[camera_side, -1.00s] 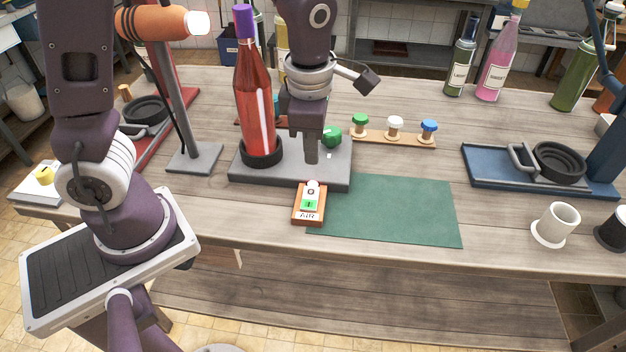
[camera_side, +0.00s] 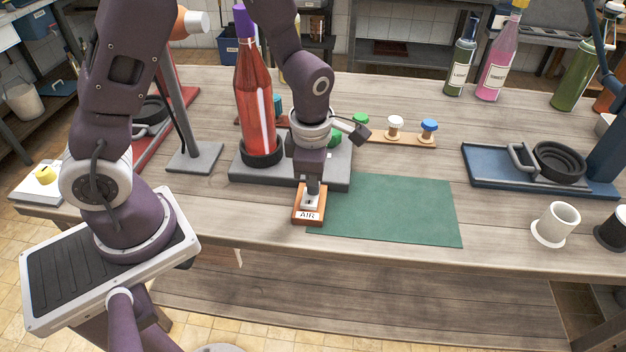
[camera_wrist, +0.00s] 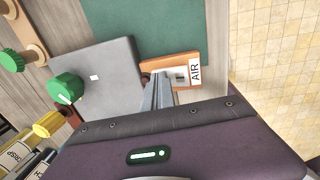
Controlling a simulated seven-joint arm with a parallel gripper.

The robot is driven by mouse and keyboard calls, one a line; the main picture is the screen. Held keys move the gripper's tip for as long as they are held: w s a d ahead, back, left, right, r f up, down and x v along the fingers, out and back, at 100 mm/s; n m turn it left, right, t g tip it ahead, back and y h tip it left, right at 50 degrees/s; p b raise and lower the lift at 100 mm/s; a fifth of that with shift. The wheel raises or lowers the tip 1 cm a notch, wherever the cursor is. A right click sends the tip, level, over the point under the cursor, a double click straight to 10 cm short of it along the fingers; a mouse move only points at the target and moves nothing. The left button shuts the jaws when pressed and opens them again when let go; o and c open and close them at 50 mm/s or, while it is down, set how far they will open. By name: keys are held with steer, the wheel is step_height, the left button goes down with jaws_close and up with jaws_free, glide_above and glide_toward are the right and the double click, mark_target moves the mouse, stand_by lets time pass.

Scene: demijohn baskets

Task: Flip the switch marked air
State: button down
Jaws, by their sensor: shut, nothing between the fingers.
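The air switch (camera_side: 309,216) is a small orange-brown block with a label reading AIR, near the front edge of the table at the left end of the green mat. It also shows in the wrist view (camera_wrist: 196,59), label to the right. My gripper (camera_side: 312,190) is shut and empty, pointing down at the switch's rocker. In the wrist view my fingers (camera_wrist: 158,82) reach over the block's near part. They hide most of the rocker, so its position and any touch cannot be told.
A grey stand (camera_side: 240,170) holding a red bottle (camera_side: 254,105) is just behind the switch. A green knob (camera_wrist: 66,88) is on that stand. The green mat (camera_side: 400,210) is bare. A rail with several coloured knobs (camera_side: 395,137) lies behind.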

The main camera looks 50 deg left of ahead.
mark_target(311, 204)
steer(key=shift+s, duration=0.1)
steer(key=shift+s+d+r, duration=0.15)
steer(key=shift+s+d, duration=0.35)
steer(key=shift+d, duration=0.05)
step_height(311, 204, up, 14)
steer(key=s+d, duration=0.1)
stand_by(0.5)
steer(key=shift+w+a, duration=0.3)
steer(key=shift+a, duration=0.3)
